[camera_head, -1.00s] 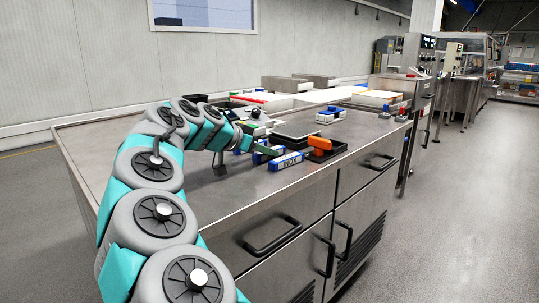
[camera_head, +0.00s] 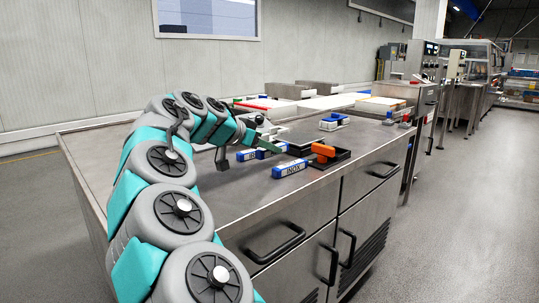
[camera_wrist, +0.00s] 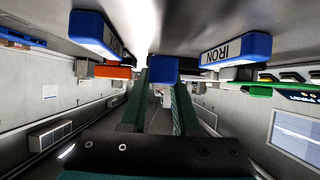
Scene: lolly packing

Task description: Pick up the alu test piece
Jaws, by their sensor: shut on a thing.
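My gripper (camera_wrist: 163,80) is shut on a small block whose blue end (camera_wrist: 165,67) shows between its two green fingers in the wrist view. No label shows on it, so I cannot read that it is the alu piece. In the head view my gripper (camera_head: 267,146) is low over the steel table, with the blue-and-white held piece (camera_head: 270,150) partly hidden by the fingers. A piece marked INOX (camera_head: 290,168) lies to one side; a piece marked IRON (camera_wrist: 236,50) lies to the other. I cannot tell whether the held piece touches the table.
A black tray (camera_head: 341,156) with an orange-handled object (camera_head: 322,150) stands right of the INOX piece. A blue-and-white item (camera_head: 334,121) sits farther back. White boards (camera_head: 335,101) and metal boxes stand at the rear. The steel tabletop (camera_head: 235,200) is clear in front.

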